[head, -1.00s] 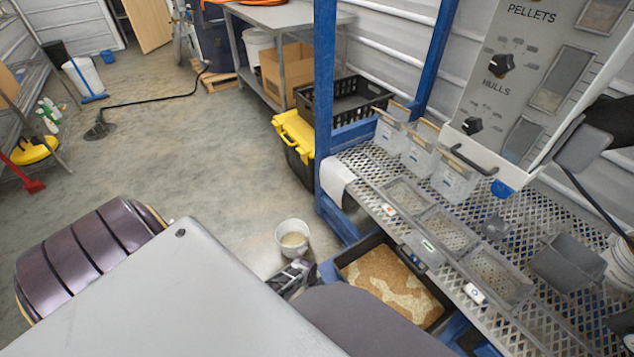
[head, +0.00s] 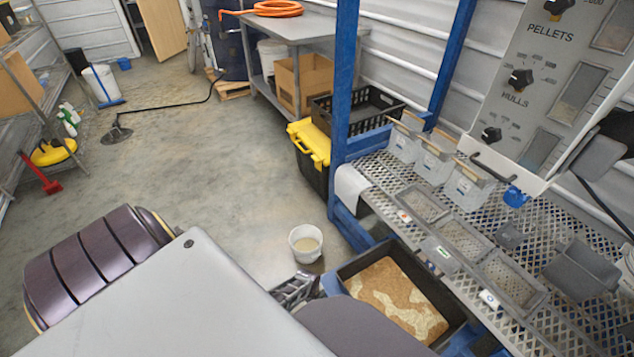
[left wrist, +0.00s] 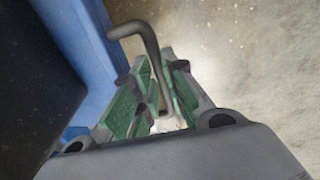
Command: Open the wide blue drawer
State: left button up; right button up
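The wide blue drawer (head: 331,284) sits low under the mesh shelf and is at least partly out. A black tray (head: 447,318) with brown and cream patterned contents sits in it. My left gripper (head: 298,288) is at its front, partly hidden by my arm. In the left wrist view, the blue drawer front (left wrist: 88,60) is at the left, with dark space beyond. A grey bent bar handle (left wrist: 152,48) runs between the green-padded fingers of my left gripper (left wrist: 158,98), which looks closed on it. My right gripper is not in view.
A white cup (head: 306,243) stands on the floor close to the drawer's left side. The mesh shelf (head: 400,208) above holds bins and trays. A black box with a yellow lid (head: 310,143) stands beyond the blue post. Open floor lies to the left.

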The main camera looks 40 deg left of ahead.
pick_arm(q)
jog(key=o, duration=0.4)
jog(key=shift+r, duration=0.25)
jog(key=shift+s+a+r, duration=0.1)
jog(key=shift+s+r, duration=0.25)
jog(key=shift+r, duration=1.55)
jog(key=shift+s+a+r, duration=0.1)
jog(key=shift+s+r, duration=0.25)
jog(key=shift+r, duration=1.5)
jog(key=shift+s+a+r, duration=0.1)
jog(key=shift+s+r, duration=0.25)
jog(key=shift+r, duration=1.55)
jog(key=shift+r, duration=0.1)
